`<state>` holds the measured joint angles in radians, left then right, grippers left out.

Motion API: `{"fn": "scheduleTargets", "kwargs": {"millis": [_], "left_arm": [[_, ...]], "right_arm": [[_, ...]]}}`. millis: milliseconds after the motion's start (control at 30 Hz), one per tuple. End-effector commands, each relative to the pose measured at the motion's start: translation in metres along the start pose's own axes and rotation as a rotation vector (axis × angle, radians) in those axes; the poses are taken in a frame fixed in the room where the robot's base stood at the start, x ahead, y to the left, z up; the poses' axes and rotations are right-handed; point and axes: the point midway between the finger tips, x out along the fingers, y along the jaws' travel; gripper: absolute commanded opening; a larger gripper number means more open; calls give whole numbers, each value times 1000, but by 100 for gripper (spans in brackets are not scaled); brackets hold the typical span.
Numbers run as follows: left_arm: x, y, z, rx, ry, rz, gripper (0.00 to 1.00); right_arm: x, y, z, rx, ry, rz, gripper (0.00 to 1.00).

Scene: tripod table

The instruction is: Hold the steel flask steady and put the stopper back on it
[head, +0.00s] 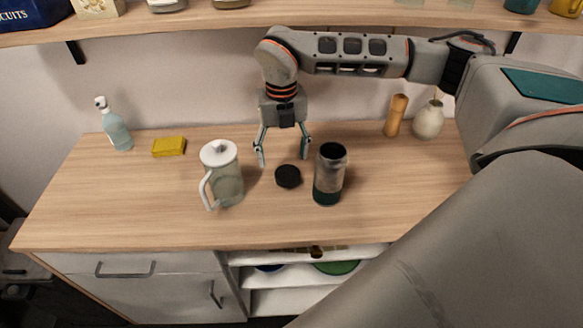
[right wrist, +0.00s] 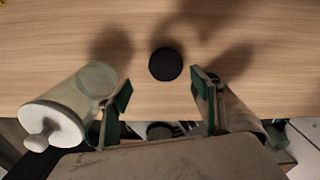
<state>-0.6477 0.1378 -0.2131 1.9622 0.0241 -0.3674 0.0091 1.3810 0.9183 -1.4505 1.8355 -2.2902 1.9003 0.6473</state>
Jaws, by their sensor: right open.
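The steel flask (head: 329,175) stands upright and open-topped on the wooden counter, with a dark green lower band. The black round stopper (head: 288,176) lies flat on the counter just left of the flask. My right gripper (head: 283,158) points down with its fingers spread, above and slightly behind the stopper, with nothing between them. In the right wrist view the stopper (right wrist: 166,64) lies beyond the fingertips (right wrist: 163,90), apart from them. The flask is mostly hidden there behind the right-hand finger. My left gripper is not in view.
A glass jug with a white lid (head: 222,177) stands left of the stopper; it also shows in the right wrist view (right wrist: 65,107). A yellow sponge (head: 169,146) and spray bottle (head: 115,126) are at back left. A wooden mill (head: 396,115) and white vase (head: 429,120) stand at back right.

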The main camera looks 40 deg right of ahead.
Motion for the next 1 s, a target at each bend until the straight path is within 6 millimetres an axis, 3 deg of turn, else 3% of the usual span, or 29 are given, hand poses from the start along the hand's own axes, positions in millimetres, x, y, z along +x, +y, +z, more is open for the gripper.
{"fn": "scheduleTargets", "kwargs": {"millis": [467, 800, 1000], "left_arm": [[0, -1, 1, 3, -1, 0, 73], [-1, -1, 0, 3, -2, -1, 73], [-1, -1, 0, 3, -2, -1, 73]], "right_arm": [[-2, -4, 3, 11, -8, -10, 66], [24, -5, 2, 12, -6, -11, 66], [24, -5, 2, 11, -8, -10, 66]]}}
